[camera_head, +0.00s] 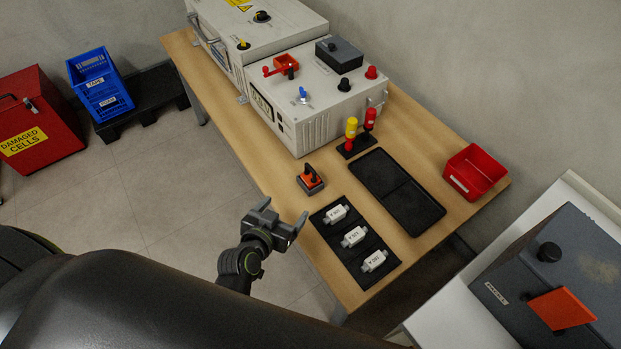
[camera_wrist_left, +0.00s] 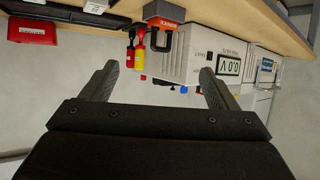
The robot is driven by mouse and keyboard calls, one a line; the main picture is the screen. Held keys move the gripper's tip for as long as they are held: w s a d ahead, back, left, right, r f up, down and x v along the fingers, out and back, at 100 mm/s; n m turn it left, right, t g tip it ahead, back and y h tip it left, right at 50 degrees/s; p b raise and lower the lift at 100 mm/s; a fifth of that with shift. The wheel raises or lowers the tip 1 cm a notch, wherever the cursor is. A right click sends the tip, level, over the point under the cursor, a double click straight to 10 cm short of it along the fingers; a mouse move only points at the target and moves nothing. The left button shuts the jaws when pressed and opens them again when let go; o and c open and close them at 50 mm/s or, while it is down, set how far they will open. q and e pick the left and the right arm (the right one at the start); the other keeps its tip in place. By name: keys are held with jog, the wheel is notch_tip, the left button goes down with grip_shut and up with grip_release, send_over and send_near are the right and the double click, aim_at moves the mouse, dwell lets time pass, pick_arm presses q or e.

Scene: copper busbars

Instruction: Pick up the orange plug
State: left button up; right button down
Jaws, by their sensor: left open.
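The orange plug (camera_head: 310,181) with a black handle sits on the wooden table near its left edge, in front of the beige cabinet. In the left wrist view it shows upside down as an orange and grey block (camera_wrist_left: 164,14) at the top, beyond the open fingers. My left gripper (camera_head: 284,219) is open and empty, off the table's left edge and apart from the plug, nearer the camera. Its two fingers also show in the left wrist view (camera_wrist_left: 158,80). My right gripper is not in view.
Beside the plug lie a black mat with white fuses (camera_head: 354,237) and an empty black tray (camera_head: 397,190). A beige cabinet (camera_head: 318,120), red and yellow-handled tools (camera_head: 351,128) and a red bin (camera_head: 475,172) stand on the table (camera_head: 428,108).

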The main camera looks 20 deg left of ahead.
pick_arm(q)
jog(key=w, duration=0.1)
jog(key=b, duration=0.4)
send_near(309, 180)
jog(key=w, duration=0.3)
jog(key=shift+w+d+t, duration=0.15)
jog(key=shift+d+t, duration=0.15)
jog(key=shift+d, duration=0.05)
jog(key=shift+x, duration=0.75)
jog(key=shift+w+f+b, duration=0.2)
jog(key=shift+w+b, duration=0.1)
jog(key=shift+b, duration=0.5)
jog(key=shift+w+f+b, duration=0.6)
jog(key=shift+f+b, duration=0.05)
jog(key=shift+b, duration=0.35)
jog(key=shift+b+x, duration=0.75)
jog(key=shift+b, duration=0.1)
jog(key=shift+w+f+b, duration=0.25)
jog(key=shift+w+b, duration=0.25)
jog(key=shift+w, duration=0.15)
jog(key=shift+r, duration=0.1)
